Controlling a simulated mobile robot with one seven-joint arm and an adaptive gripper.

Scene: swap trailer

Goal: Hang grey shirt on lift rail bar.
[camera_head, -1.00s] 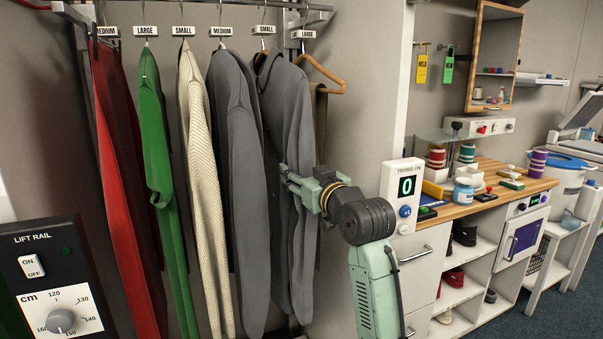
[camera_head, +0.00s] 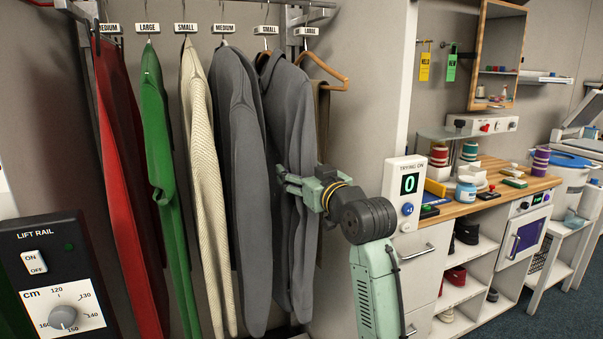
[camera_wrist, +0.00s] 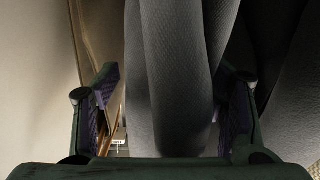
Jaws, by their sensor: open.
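Two grey garments hang side by side on hangers. The left one (camera_head: 238,110), a darker grey, hangs below a MEDIUM tag; the right one (camera_head: 292,120) hangs below a SMALL tag. My gripper (camera_head: 284,180) is at the right one, about halfway down. In the wrist view, grey cloth (camera_wrist: 178,75) hangs between my open fingers, with more dark cloth at the right. Whether the fingers touch the cloth cannot be told. The rail bar (camera_head: 75,12) runs along the top, partly out of frame.
Red (camera_head: 115,170), green (camera_head: 160,160) and cream (camera_head: 205,170) garments hang to the left. The LIFT RAIL panel (camera_head: 60,275) is at lower left. A counter (camera_head: 470,205) stands at right.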

